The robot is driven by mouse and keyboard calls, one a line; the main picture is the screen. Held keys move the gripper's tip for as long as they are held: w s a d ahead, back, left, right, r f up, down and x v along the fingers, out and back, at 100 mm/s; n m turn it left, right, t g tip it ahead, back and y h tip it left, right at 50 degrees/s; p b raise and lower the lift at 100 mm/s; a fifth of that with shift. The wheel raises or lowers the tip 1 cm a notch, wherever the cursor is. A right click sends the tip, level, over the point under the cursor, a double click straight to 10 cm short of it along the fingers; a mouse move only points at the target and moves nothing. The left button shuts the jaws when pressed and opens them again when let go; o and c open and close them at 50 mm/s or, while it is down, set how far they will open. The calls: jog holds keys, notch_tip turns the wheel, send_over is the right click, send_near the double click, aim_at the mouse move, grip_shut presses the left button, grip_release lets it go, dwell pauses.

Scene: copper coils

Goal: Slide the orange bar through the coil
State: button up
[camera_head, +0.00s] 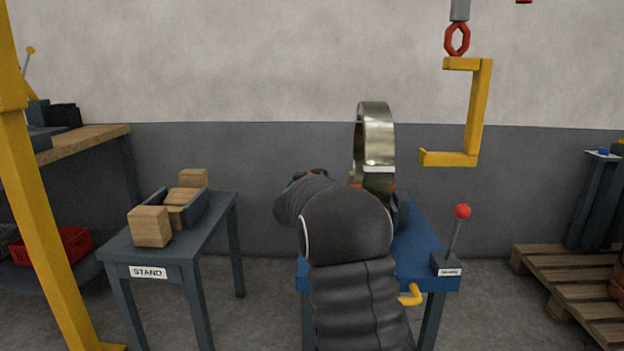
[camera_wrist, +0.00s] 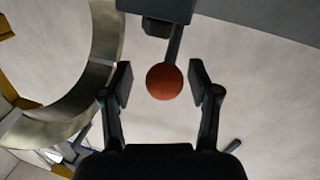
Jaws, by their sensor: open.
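The orange-yellow C-shaped bar (camera_head: 479,112) hangs from a red link, its lower arm level and pointing left. The metal coil (camera_head: 376,120) stands upright on the blue table, left of the bar and apart from it. The coil fills the left of the wrist view (camera_wrist: 101,65). My gripper (camera_wrist: 161,83) is open in the wrist view. A red ball knob (camera_wrist: 165,82) on a dark rod appears between its fingers, with gaps on both sides. My arm hides the gripper's fingers in the head view, and I cannot tell which lever carries this knob.
A red-knobbed lever (camera_head: 463,211) stands on the blue table's (camera_head: 425,250) right corner. A yellow handle (camera_head: 411,296) sticks out at its front. The grey stand (camera_head: 120,243) at left carries wooden blocks. A pallet (camera_head: 575,290) lies at right. A yellow post (camera_head: 35,190) rises at far left.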

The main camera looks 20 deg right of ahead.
jog(key=v, duration=1.2)
